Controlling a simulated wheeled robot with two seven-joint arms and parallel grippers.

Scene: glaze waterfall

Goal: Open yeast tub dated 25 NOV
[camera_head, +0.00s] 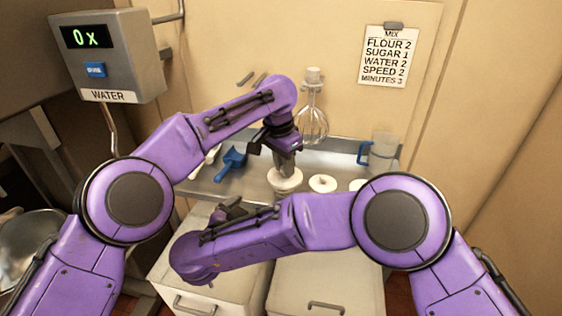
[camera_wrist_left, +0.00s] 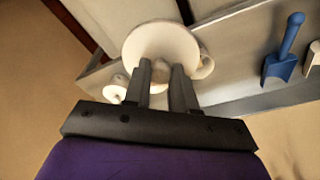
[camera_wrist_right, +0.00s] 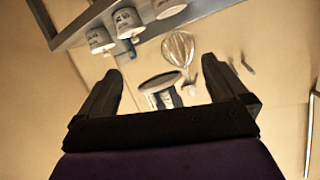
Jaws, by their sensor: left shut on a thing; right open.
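My left gripper (camera_head: 285,165) is shut on the knob of a round white lid (camera_wrist_left: 160,38). A white rim (camera_wrist_left: 204,66) shows partly behind the lid in the left wrist view. White tubs stand in a row on the metal shelf, including a middle one (camera_head: 322,183) and a right one (camera_head: 358,185). Dark writing on the tubs (camera_wrist_right: 100,38) is too small to read, so I cannot tell which says 25 NOV. My right gripper (camera_wrist_right: 161,68) is open and empty, away from the tubs.
A blue scoop (camera_head: 231,162) lies on the shelf left of the tubs. A clear jug (camera_head: 383,151) with a blue handle stands at the right. A whisk (camera_head: 312,118) hangs behind. White bins (camera_head: 325,290) stand below the shelf. A water dispenser (camera_head: 107,55) is at the left.

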